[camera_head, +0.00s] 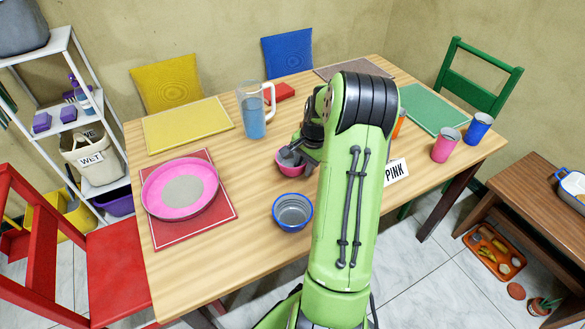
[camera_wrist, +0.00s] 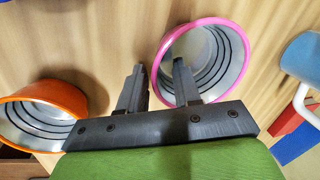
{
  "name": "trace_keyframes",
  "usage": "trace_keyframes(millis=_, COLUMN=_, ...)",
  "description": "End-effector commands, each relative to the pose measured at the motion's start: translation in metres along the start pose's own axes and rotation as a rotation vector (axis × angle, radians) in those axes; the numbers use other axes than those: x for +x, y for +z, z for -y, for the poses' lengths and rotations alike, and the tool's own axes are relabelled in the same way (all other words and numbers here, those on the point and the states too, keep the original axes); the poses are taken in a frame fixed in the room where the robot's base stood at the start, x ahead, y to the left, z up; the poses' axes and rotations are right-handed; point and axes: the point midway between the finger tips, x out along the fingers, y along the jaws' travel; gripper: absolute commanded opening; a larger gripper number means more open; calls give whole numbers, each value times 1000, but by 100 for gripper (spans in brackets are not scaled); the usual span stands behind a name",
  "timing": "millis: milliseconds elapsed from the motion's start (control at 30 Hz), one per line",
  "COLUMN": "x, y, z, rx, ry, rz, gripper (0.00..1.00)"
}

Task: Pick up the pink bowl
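The pink bowl (camera_head: 288,168) stands upright on the wooden table, grey inside with a pink rim. In the wrist view the pink bowl (camera_wrist: 218,84) is just ahead of my gripper (camera_wrist: 159,70). The two fingers are apart, one over the bowl's inside and the other outside its left side, with the near rim between them. I cannot tell whether either finger touches the wall. In the head view my gripper (camera_head: 301,150) is at the bowl's right side, partly hidden by my arm.
A blue bowl (camera_head: 292,224) is in front of the pink one. An orange bowl (camera_wrist: 48,103) is on the other side of my gripper. A blue jug (camera_head: 254,122) stands behind. A pink plate (camera_head: 159,199) is left; pink (camera_head: 444,146) and blue (camera_head: 477,130) cups are right.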

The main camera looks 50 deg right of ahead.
Motion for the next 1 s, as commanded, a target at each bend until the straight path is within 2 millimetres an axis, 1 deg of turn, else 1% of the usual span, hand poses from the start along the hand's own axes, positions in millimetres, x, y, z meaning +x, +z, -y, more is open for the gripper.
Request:
trace_keyframes(millis=167, x=-1, y=0, z=1, rx=-1, ry=-1, rz=-2, gripper=33)
trace_keyframes(millis=300, x=-1, y=0, z=1, rx=-1, ry=-1, rz=-2, gripper=11)
trace_keyframes(millis=367, x=-1, y=0, z=1, rx=-1, ry=-1, rz=-2, gripper=2)
trace_keyframes(millis=400, x=-1, y=0, z=1, rx=-1, ry=-1, rz=-2, gripper=0)
trace_keyframes(millis=733, x=-2, y=0, z=1, rx=-1, ry=-2, rz=-3, gripper=0)
trace_keyframes(millis=767, x=-4, y=0, z=2, rx=-1, ry=-2, rz=-3, gripper=0)
trace_keyframes(millis=867, x=-22, y=-1, z=5, rx=-2, ry=-4, rz=-7, gripper=0)
trace_keyframes(millis=1000, x=-60, y=-1, z=13, rx=-2, ry=-5, rz=-7, gripper=0)
